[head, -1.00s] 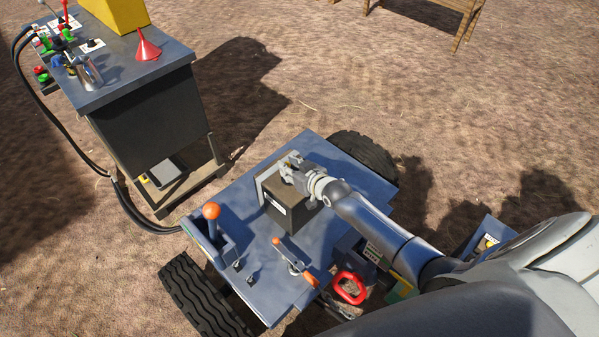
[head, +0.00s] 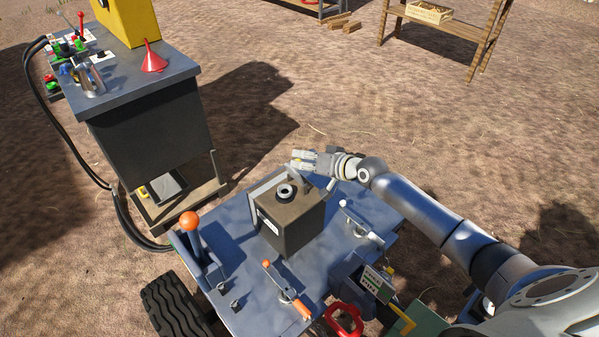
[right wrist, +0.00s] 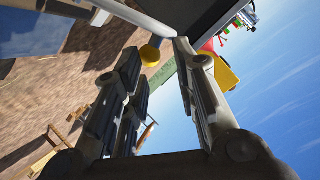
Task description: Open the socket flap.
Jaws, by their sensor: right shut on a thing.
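A brown box (head: 290,226) with a white label stands on the blue deck of a wheeled cart in the head view. On its top is a round dark socket (head: 286,191), now uncovered to view. A grey piece that looks like the socket flap (head: 297,177) stands raised at the socket's far edge. My right gripper (head: 303,162) is just beyond and above it, shut on what seems to be the flap; the contact is partly hidden. My left gripper is out of view.
On the deck are an orange-knobbed lever (head: 190,222), a small orange-ended handle (head: 286,292) and a white-tipped handle (head: 361,222). A red ring handle (head: 343,320) is at the near edge. A control cabinet (head: 150,135) with a red funnel (head: 153,57) stands left.

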